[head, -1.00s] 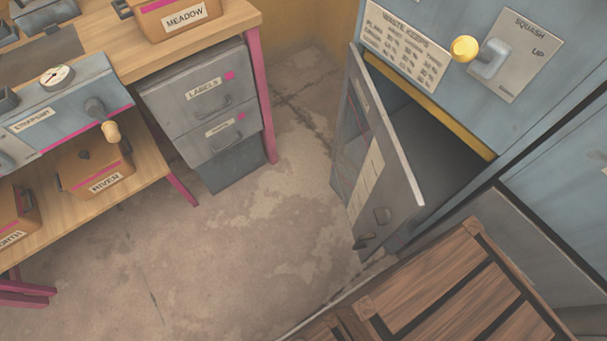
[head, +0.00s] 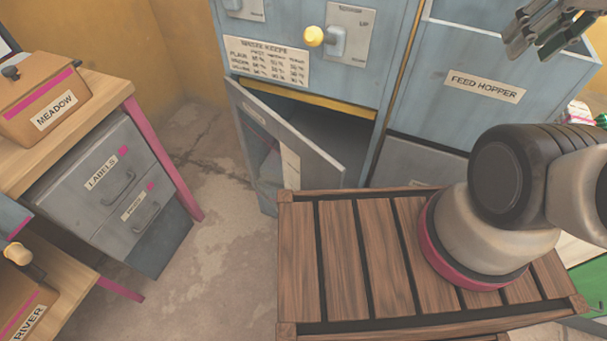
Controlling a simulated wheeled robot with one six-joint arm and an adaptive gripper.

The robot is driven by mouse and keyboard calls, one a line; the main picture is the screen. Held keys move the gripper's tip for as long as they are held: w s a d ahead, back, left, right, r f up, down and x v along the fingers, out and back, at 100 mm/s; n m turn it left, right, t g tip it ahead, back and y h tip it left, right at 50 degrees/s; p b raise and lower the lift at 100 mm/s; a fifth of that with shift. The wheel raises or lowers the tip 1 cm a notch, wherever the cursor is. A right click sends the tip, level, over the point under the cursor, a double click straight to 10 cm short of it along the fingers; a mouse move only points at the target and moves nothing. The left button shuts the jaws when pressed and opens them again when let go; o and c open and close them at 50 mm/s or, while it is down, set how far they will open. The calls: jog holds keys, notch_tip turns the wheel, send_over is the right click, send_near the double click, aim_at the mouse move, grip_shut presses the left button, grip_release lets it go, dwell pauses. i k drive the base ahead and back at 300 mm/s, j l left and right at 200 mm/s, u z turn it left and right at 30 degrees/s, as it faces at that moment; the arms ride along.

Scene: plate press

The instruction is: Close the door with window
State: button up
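The door (head: 285,140) is a grey panel on the lower front of a blue cabinet (head: 300,30). It stands ajar, swung outward, with its hinge side at the left and its free edge toward the wooden slatted platform. A pale labelled strip shows on it; a window in it is hard to make out from this angle. A dark opening (head: 320,122) shows behind it. My gripper (head: 535,45) is at the top right, above the feed hopper, far from the door. It is partly cut off by the picture edge and appears to hold nothing; its finger gap is unclear.
The wooden slatted platform (head: 335,260) lies in front of the cabinet, close to the door's free edge. The feed hopper (head: 480,85) is at right. Drawers (head: 112,185) stand left; floor between is clear.

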aim_at(306, 167)
jog(key=i+l+u, duration=0.1)
jog(key=u, duration=0.8)
jog(key=k+l+u, duration=0.1)
jog(key=k, duration=0.65)
